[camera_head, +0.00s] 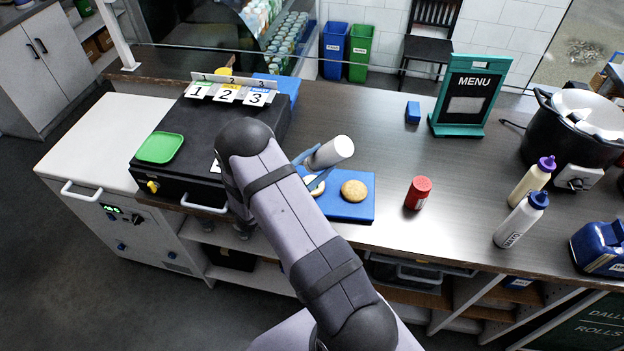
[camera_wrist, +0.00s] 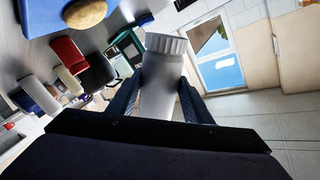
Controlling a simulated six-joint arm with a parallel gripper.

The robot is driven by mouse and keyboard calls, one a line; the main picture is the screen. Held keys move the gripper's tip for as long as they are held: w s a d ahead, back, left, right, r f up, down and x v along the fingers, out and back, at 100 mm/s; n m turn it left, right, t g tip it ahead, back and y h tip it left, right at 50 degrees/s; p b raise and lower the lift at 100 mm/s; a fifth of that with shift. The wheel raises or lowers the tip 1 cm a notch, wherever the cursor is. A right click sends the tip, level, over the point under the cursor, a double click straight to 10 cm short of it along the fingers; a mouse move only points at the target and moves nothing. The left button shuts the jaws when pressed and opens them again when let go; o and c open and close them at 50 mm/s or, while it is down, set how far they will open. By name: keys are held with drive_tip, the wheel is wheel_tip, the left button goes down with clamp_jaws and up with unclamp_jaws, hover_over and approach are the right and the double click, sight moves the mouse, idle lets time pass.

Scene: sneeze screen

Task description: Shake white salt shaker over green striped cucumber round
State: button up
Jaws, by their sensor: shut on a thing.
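My gripper (camera_head: 314,168) is shut on the white salt shaker (camera_head: 331,152) and holds it tipped over in the air, near the blue board (camera_head: 350,210). In the wrist view the white shaker (camera_wrist: 160,85) sits between the two fingers (camera_wrist: 158,100), with its ridged cap away from the palm. A pale round (camera_head: 315,185) lies on the board's left part, partly hidden by my gripper; I cannot make out green stripes on it. A tan round (camera_head: 354,190) lies on the board to its right and also shows in the wrist view (camera_wrist: 86,13).
A red shaker (camera_head: 418,194) stands right of the board. Two squeeze bottles (camera_head: 522,218), a black pot (camera_head: 570,125) and a menu sign (camera_head: 467,97) stand farther right. A black box with number cards and a green tray (camera_head: 160,148) is at left. The counter behind the board is clear.

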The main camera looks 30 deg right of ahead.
sight(317, 170)
drive_tip(key=shift+r, duration=0.25)
drive_tip(key=shift+f+b, duration=1.2)
drive_tip(key=shift+f, duration=0.65)
drive_tip(key=shift+r, duration=0.15)
wheel_tip(317, 170, up, 2)
drive_tip(key=shift+r+p, duration=0.1)
drive_tip(key=shift+p, duration=1.1)
drive_tip(key=shift+r, duration=0.6)
